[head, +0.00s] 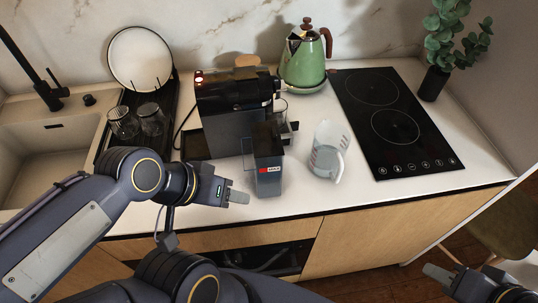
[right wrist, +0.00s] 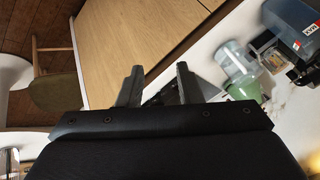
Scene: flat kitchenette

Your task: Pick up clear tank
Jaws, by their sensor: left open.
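A smoky, see-through tank (head: 268,172) with a red label stands upright on the white counter, in front of the coffee machine (head: 225,115). It also shows at the upper right of the right wrist view (right wrist: 293,35). My left gripper (head: 240,197) is just left of the tank's lower part, pointing toward it; its fingers overlap in the head view, open and holding nothing visible. My right gripper (head: 460,271) is low at the right, away from the counter top. In the right wrist view (right wrist: 157,78) its fingers are apart and empty.
A clear measuring jug (head: 328,152) stands right of the tank. A green kettle (head: 303,62) is behind, and a black cooktop (head: 390,120) lies at the right. A dark rack with glasses (head: 150,120) and the sink (head: 45,150) are at the left.

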